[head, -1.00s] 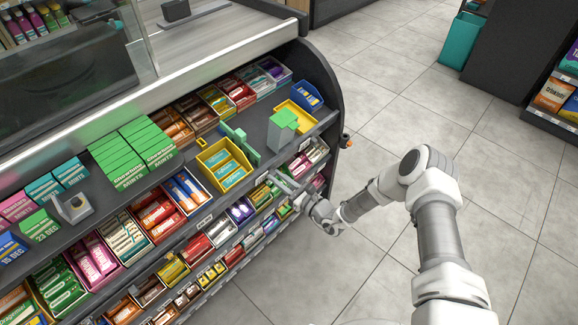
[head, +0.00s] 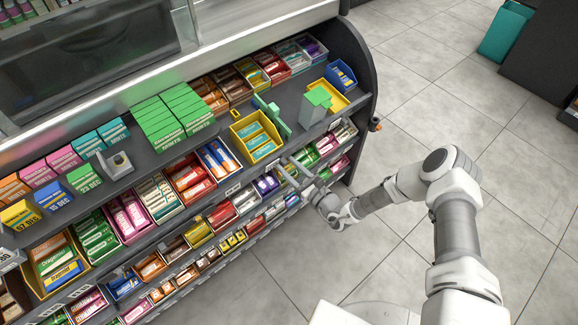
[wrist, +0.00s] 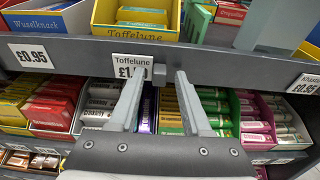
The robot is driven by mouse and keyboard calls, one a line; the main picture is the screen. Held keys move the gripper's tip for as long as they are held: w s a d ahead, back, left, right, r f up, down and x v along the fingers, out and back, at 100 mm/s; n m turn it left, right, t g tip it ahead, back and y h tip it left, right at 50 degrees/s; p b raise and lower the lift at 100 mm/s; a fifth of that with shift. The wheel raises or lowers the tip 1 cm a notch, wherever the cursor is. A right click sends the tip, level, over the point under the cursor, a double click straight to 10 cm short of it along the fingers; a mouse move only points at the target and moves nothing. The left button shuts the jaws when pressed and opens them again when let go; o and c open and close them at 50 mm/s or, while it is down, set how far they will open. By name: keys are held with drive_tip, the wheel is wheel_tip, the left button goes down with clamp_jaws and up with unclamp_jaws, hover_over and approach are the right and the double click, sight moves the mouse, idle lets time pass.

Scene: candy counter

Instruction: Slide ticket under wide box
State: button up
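In the wrist view, a white price ticket (wrist: 131,64) reading "Toffelune" is on the dark shelf edge, its lower right partly hidden by a finger. The wide yellow Toffelune box (wrist: 136,32) is on the shelf just above it. In the head view, the yellow box (head: 254,136) holds blue-labelled bars near the shelf's front edge. My gripper (wrist: 159,76) is open. Its left fingertip overlaps the ticket's lower part; contact cannot be told. The right fingertip is clear of the ticket. In the head view, my gripper (head: 285,164) is in front of the shelf edge.
A small grey clip (wrist: 159,74) is beside the ticket. Lower candy trays (wrist: 215,105) lie behind the fingers. A green stand (head: 271,116) and a grey-green block (head: 315,106) stand right of the yellow box. Open floor (head: 420,100) lies to the right.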

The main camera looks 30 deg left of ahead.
drive_tip(key=shift+d+r, duration=0.1)
drive_tip(key=p+v, duration=0.2)
drive_tip(key=v, duration=1.5)
drive_tip(key=shift+s+d, duration=0.1)
drive_tip(key=s+d+r+n+g+h+p, duration=0.15)
drive_tip(key=r+n+g, duration=0.5)
drive_tip(key=r, duration=0.75)
drive_tip(key=d+r+n+g+h+p, duration=0.2)
drive_tip(key=d+r+n+g+p, duration=0.15)
drive_tip(key=r+n, duration=0.75)
drive_tip(key=s+d+r+n+t+h+p, duration=0.1)
drive_tip(key=s+d+r+t+h+p, duration=0.1)
drive_tip(key=d+r, duration=0.4)
drive_tip(key=s+d+r+n+t+h+p, duration=0.2)
drive_tip(key=s+d+r+t+h, duration=0.2)
drive_tip(key=r, duration=1)
drive_tip(key=s+d+r+n+t+h+p, duration=0.2)
drive_tip(key=s+d+r+h, duration=0.3)
drive_tip(key=d+r, duration=0.5)
drive_tip(key=shift+r+t+h, duration=0.35)
drive_tip(key=shift+t+h, duration=0.05)
drive_tip(key=shift+h, duration=0.65)
